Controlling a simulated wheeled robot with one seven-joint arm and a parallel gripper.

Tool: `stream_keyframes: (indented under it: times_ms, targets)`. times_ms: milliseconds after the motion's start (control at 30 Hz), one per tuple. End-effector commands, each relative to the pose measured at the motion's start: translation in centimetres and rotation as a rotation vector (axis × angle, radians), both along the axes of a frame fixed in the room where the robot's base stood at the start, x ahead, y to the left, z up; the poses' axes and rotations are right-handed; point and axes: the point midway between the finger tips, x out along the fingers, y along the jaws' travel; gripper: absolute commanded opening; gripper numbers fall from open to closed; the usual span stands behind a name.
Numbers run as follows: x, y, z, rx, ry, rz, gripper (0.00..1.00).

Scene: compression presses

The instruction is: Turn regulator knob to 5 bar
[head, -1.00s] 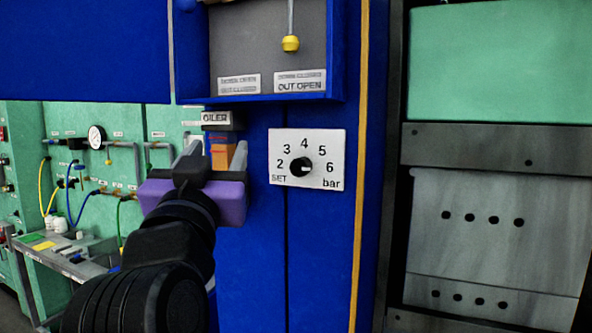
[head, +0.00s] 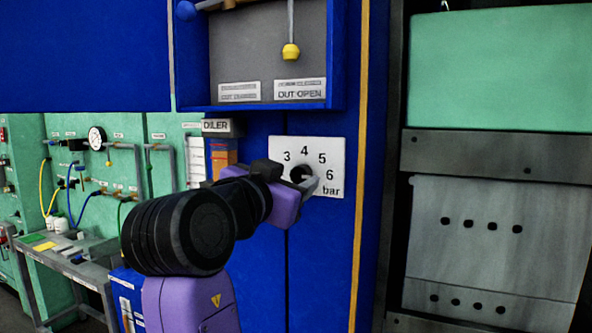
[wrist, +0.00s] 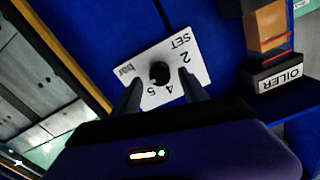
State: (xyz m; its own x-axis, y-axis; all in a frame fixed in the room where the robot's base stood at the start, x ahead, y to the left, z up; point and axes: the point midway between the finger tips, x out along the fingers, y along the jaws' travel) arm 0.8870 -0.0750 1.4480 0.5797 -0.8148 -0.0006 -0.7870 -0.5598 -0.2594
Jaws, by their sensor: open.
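The regulator knob (head: 301,173) is a small round black knob on a white dial plate (head: 337,150) fixed to the blue panel. In the wrist view the knob (wrist: 159,72) shows between the two open fingers of my gripper (wrist: 159,77), with a gap on each side. The plate (wrist: 190,75) looks turned over there, with 2, SET, 4, 5 and bar legible. I cannot tell where the knob points.
A box labelled OILER (head: 217,127) is left of the plate, close to my arm; its sign also shows in the wrist view (wrist: 279,79). A recessed blue cabinet (head: 262,50) with a yellow-tipped lever (head: 290,52) is above. A press (head: 490,230) stands at right.

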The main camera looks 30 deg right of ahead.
Motion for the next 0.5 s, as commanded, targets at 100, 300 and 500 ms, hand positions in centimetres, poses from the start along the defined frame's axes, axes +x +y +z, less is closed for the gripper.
stream_keyframes:
  times_ms: [100, 300, 500]
  targets:
    - [0.7, -1.1, 0.1, 0.0, 0.002, -0.001, 0.52]
    - [1.2, -1.6, 0.0, -0.001, 0.001, 0.001, 0.52]
    - [1.2, -1.6, 0.0, -0.001, 0.001, 0.001, 0.5]
